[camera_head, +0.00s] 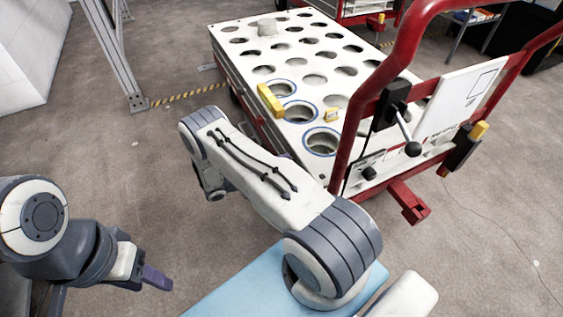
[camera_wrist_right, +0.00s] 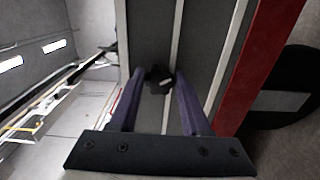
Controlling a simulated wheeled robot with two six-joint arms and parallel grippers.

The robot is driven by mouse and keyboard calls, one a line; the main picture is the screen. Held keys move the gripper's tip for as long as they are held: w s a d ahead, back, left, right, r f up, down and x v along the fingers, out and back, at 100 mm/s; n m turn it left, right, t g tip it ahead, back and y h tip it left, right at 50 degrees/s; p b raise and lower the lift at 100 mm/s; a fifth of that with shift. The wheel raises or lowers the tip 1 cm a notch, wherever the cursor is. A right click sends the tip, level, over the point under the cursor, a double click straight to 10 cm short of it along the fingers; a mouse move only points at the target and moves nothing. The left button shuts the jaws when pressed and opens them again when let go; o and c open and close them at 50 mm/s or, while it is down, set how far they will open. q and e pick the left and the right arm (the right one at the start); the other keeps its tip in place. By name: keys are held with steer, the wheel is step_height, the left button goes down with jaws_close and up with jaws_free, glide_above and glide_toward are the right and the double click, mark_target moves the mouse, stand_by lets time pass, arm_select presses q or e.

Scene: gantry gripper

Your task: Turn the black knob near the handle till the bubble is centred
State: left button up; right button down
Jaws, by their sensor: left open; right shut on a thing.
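My right gripper (camera_wrist_right: 156,77) shows in the right wrist view, its two purple fingers shut on a small black knob (camera_wrist_right: 158,80) against a grey panel with pale strips. In the head view my right arm hides this gripper. The red handle (camera_head: 362,105) rises at the cart's near right. My left gripper (camera_head: 150,278) is open and empty over the floor at lower left, well away from the cart.
A longer yellow block (camera_head: 270,100) lies on the cart's left edge. A metal frame post (camera_head: 125,65) stands at upper left.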

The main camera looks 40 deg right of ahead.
stand_by(0.4)
steer(key=shift+c, duration=1.9)
jaws_free()
steer(key=p+v, duration=0.1)
steer(key=v, duration=0.9)
steer(key=shift+a, duration=0.25)
